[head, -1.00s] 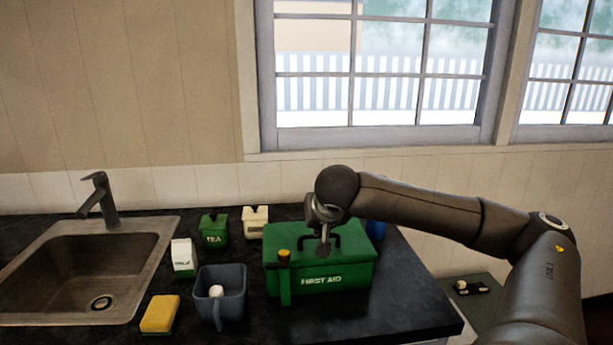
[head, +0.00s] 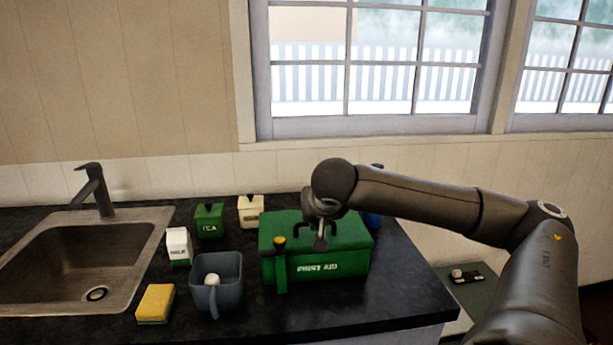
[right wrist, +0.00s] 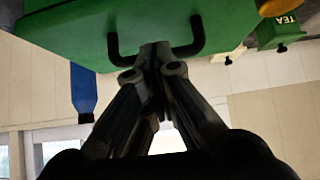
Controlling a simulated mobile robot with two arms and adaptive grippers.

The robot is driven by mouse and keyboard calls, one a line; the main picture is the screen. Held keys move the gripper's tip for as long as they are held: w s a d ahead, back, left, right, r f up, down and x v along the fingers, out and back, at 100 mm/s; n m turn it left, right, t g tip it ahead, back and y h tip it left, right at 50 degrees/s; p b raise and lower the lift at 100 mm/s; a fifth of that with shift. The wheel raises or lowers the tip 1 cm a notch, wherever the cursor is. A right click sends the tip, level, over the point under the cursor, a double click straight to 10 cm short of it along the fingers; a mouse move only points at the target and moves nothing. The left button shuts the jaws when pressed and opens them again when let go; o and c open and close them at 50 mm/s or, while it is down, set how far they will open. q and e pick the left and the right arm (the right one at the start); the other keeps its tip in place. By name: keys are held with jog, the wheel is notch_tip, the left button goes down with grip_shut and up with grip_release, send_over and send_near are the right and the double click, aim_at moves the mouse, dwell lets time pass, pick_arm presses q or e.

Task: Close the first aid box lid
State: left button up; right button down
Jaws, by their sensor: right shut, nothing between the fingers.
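The green first aid box (head: 345,268) stands on the dark counter right of centre in the head view, with white lettering on its front. Its lid (head: 275,232) lies flat on top, so the box looks shut. My right gripper (head: 321,246) is over the lid beside the dark handle, fingers shut and empty. In the right wrist view the right gripper's fingertips (right wrist: 155,50) meet at the green lid (right wrist: 75,35), between the two legs of the black handle (right wrist: 190,40). Whether they touch the lid is hard to tell. My left gripper is out of view.
A green tool with a yellow-orange top (head: 280,265) stands at the box's front. A blue-grey mug (head: 230,272), a sponge (head: 155,302), a milk carton (head: 178,245), a tea tin (head: 209,220) and a white canister (head: 251,211) stand left. The sink (head: 60,255) is far left.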

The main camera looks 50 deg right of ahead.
notch_tip(320, 180, up, 3)
jog(key=shift+w+d+r+p, duration=0.1)
jog(key=shift+d+p, duration=0.05)
jog(key=shift+p, duration=0.8)
jog(key=shift+s+a+f+b, duration=0.35)
jog(key=shift+s+a+b, duration=0.25)
jog(key=shift+a+b, duration=0.1)
pick_arm(q)
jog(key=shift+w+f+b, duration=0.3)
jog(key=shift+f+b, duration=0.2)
jog(key=shift+b, duration=0.45)
pick_arm(e)
jog(key=s+a, duration=0.5)
jog(key=s, duration=0.1)
jog(key=shift+f, duration=0.2)
